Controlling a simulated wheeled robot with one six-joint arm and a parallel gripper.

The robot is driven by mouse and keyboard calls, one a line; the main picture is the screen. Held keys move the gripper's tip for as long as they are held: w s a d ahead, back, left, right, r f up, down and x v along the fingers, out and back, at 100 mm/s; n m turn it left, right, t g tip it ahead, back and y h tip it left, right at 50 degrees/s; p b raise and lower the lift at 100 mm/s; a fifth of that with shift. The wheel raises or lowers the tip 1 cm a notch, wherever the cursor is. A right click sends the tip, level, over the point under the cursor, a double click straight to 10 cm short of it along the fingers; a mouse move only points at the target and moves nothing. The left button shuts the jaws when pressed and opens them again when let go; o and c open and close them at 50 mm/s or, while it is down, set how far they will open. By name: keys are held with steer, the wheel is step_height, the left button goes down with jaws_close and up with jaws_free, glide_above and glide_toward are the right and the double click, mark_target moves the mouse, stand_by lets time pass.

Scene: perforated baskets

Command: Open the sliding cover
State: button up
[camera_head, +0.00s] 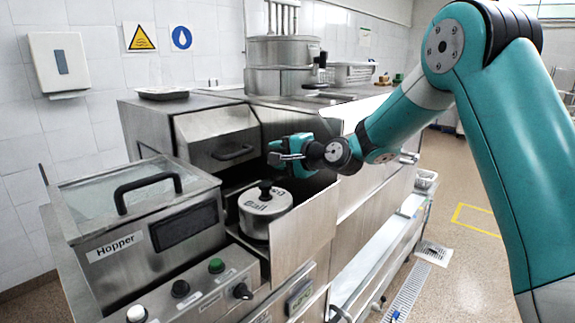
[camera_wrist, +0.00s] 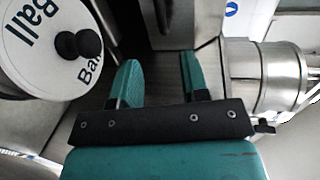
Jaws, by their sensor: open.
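A steel cover (camera_head: 212,135) with a dark bar handle (camera_head: 233,153) stands over the dark bay at the middle of the machine; it looks like the sliding cover. My gripper (camera_head: 274,153) is open and empty just right of that handle, apart from it as far as I can tell. In the wrist view my two teal fingers (camera_wrist: 160,75) are spread with nothing between them. A dark handle (camera_wrist: 162,14) shows beyond them at the top. A round lidded pot marked "Ball" (camera_head: 265,207) sits in the bay below my gripper; it also shows in the wrist view (camera_wrist: 35,50).
A hopper (camera_head: 150,222) with a glass lid and black handle stands at left front, above a panel of knobs (camera_head: 180,289). A steel panel (camera_head: 304,228) rises right of the pot. A steel drum (camera_head: 283,65) stands behind. Floor at right is open.

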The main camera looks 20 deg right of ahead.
steer(key=shift+v, duration=1.3)
steer(key=s+a+n+g, duration=0.4)
steer(key=s+a+n, duration=0.1)
steer(key=s, duration=0.3)
steer(key=s+a+n+g, duration=0.3)
steer(key=s+a+n, duration=0.2)
steer(key=s, duration=0.4)
steer(key=s+d+f+n+g+h, duration=0.1)
steer(key=s+n+g, duration=0.2)
steer(key=s, duration=0.8)
steer(key=s+d+f+n+g+h, duration=0.1)
steer(key=s+f+n+g+h, duration=0.1)
steer(key=s+n, duration=0.4)
steer(key=s+g, duration=0.1)
steer(key=s, duration=0.4)
steer(key=shift+s+d+f+g, duration=0.25)
steer(key=shift+s+d+g, duration=0.05)
steer(key=shift+s, duration=0.05)
